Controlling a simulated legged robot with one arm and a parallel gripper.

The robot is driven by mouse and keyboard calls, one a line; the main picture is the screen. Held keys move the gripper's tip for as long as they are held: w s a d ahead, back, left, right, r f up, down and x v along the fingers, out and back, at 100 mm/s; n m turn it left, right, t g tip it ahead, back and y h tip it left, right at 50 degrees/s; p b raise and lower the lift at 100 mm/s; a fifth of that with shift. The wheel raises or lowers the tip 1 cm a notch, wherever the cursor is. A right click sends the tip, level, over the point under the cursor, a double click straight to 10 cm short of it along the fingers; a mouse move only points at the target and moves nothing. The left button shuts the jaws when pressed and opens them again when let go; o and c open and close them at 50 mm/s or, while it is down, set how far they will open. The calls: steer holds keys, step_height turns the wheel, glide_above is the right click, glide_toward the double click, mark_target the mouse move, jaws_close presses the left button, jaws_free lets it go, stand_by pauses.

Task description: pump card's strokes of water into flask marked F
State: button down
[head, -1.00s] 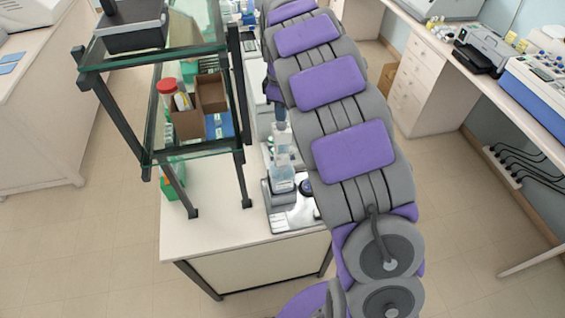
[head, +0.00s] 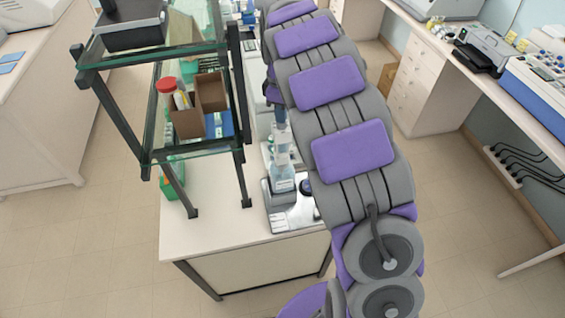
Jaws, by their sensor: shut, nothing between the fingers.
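A clear bottle-like vessel (head: 282,178) with pale blue liquid or a label in its lower part stands upright near the bench's front right corner. A narrow dark top (head: 281,114) shows above it; I cannot tell whether this is a pump head. The letter F and the card cannot be made out. My grey and purple arm runs up the middle of the head view and hides much of the bench. A small dark purple part shows at its left edge, just above the vessel. I cannot make out my gripper's fingers.
A glass-shelved rack (head: 150,160) stands on the white bench (head: 215,225), holding cardboard boxes (head: 208,95) and a red-capped jar (head: 166,86). A side bench (head: 425,75) with instruments runs along the right. The floor between is clear.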

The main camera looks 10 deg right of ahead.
steer(key=shift+f+b, duration=0.6)
steer(key=shift+f, duration=0.95)
steer(key=shift+s+f, duration=0.1)
stand_by(0.4)
steer(key=shift+r+p, duration=0.4)
steer(key=shift+r, duration=1.75)
steer(key=shift+f, duration=0.25)
steer(key=shift+f+b, duration=0.8)
steer(key=shift+f, duration=1.1)
